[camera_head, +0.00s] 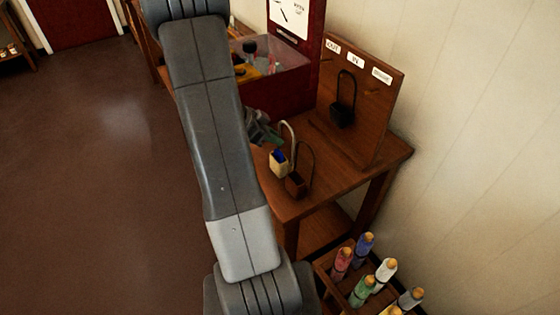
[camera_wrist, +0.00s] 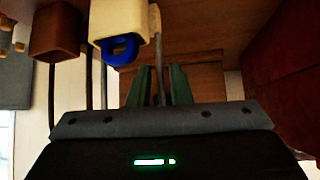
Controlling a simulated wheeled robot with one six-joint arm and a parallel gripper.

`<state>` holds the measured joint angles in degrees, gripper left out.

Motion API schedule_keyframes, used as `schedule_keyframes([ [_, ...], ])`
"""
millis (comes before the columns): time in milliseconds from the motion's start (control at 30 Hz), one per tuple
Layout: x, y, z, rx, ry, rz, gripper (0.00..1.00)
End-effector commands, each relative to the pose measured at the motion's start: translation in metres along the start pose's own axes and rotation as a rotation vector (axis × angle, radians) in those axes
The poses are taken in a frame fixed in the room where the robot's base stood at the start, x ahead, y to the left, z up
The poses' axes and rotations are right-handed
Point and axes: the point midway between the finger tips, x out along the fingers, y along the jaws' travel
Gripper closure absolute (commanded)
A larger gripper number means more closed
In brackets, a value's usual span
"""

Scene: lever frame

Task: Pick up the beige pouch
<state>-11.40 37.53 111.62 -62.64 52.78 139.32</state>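The beige pouch (camera_head: 278,167) stands at the table's left edge with its tall loop handle upright and a blue item (camera_head: 280,155) in it. In the wrist view, the beige pouch (camera_wrist: 117,20) shows at the top, with the blue item (camera_wrist: 121,49) below its rim. My gripper (camera_wrist: 160,70) has its two dark green fingers apart, with a thin strip of the pouch's handle between them. The fingers do not appear to press on it. In the head view my gripper (camera_head: 262,130) is partly hidden behind my arm, just left of the handle.
A brown pouch (camera_head: 295,186) stands close beside the beige one. A black pouch (camera_head: 343,113) hangs on the labelled wooden board (camera_head: 385,110). A dark red case with a clear bin (camera_head: 280,72) stands behind. A rack of several bottles (camera_head: 363,291) is at front right. Floor at left is clear.

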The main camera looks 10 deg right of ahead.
Motion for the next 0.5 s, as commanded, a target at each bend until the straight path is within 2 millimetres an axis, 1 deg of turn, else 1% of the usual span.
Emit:
schedule_keyframes([
  [100, 0.015, 0.000, -0.001, -0.002, 0.001, 0.005, 0.82],
  [200, 0.023, 0.000, -0.001, 0.000, 0.000, 0.002, 0.82],
  [467, 0.026, 0.000, 0.000, -0.001, 0.000, 0.000, 0.82],
  [500, 0.026, 0.000, 0.000, -0.001, 0.000, 0.000, 0.84],
])
